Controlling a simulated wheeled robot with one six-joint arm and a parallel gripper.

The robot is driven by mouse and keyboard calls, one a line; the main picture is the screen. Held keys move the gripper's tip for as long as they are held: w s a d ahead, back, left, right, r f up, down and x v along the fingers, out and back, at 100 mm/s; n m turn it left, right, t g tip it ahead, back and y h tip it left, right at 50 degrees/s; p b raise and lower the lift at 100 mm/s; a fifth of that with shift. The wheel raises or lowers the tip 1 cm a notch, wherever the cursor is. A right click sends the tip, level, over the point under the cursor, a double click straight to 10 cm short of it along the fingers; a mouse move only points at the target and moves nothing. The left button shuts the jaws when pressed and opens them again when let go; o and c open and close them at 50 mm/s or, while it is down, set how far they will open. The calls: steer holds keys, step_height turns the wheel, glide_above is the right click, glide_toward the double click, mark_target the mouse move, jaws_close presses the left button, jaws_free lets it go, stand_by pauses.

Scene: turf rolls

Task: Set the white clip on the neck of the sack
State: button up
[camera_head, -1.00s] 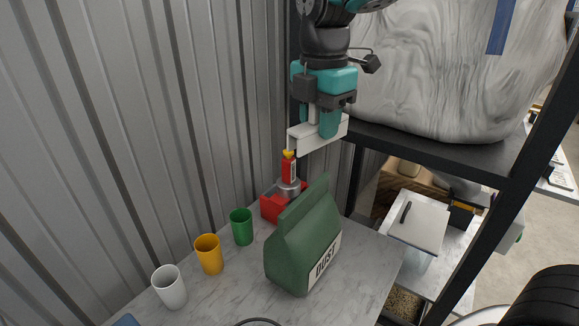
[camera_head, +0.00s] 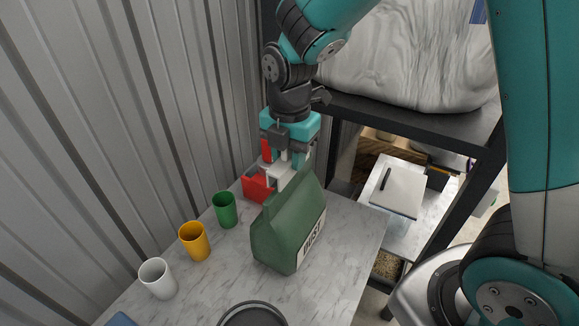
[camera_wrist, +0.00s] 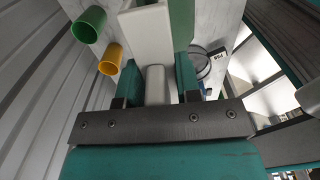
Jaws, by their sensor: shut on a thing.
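The green sack (camera_head: 288,232), marked DUST, stands upright on the marble table; its narrow top edge rises to the right. My gripper (camera_head: 290,158) points down just behind the sack's top and is shut on the white clip (camera_head: 276,174). The clip shows low beside the sack's neck, partly hidden by it. In the wrist view, the clip's handle (camera_wrist: 156,84) sits between my two teal fingers (camera_wrist: 158,78), and its wide white body (camera_wrist: 149,38) lies alongside the dark green sack (camera_wrist: 182,22). I cannot tell whether the neck is between the clip's jaws.
Green (camera_head: 225,211), orange (camera_head: 194,243) and white (camera_head: 157,280) cups line the left side by the corrugated wall. A dark round dish (camera_head: 252,315) is at the front. A shelf post rises at right.

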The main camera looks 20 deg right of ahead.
mark_target(290, 171)
steer(key=shift+f, duration=1.95)
steer(key=shift+f, duration=0.2)
steer(key=o, duration=0.9)
steer(key=shift+r, duration=0.1)
